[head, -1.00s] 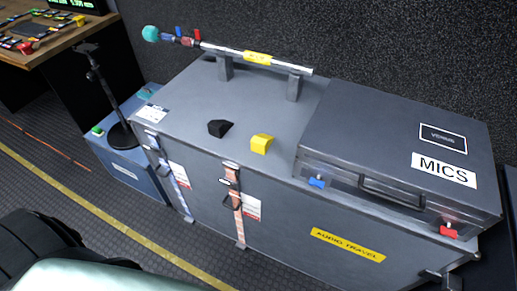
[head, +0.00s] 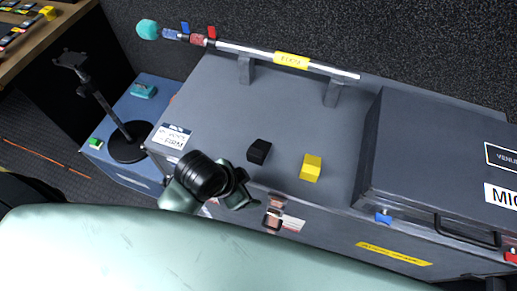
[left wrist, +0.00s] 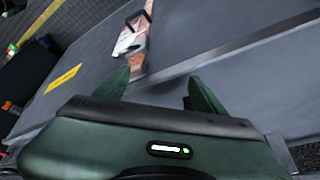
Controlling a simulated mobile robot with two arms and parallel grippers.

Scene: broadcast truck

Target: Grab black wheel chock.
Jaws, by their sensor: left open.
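The black wheel chock (head: 259,151) sits on the top of the large grey case (head: 215,105), near its front edge. A yellow chock (head: 311,167) sits to its right, apart from it. My left gripper (head: 243,187) is at the front edge of the case, just left of and in front of the black chock. It is open and empty, and does not appear to touch the chock. In the left wrist view its two fingers (left wrist: 160,90) are spread over the case's edge and strap; the black chock does not show there. My right gripper is not in view.
A dark MICS case (head: 400,150) stands on the right of the grey case. A pole (head: 255,52) on two supports lies along the back. A black stand (head: 128,142) is on a blue box (head: 165,95) at left. The case top around the chocks is clear.

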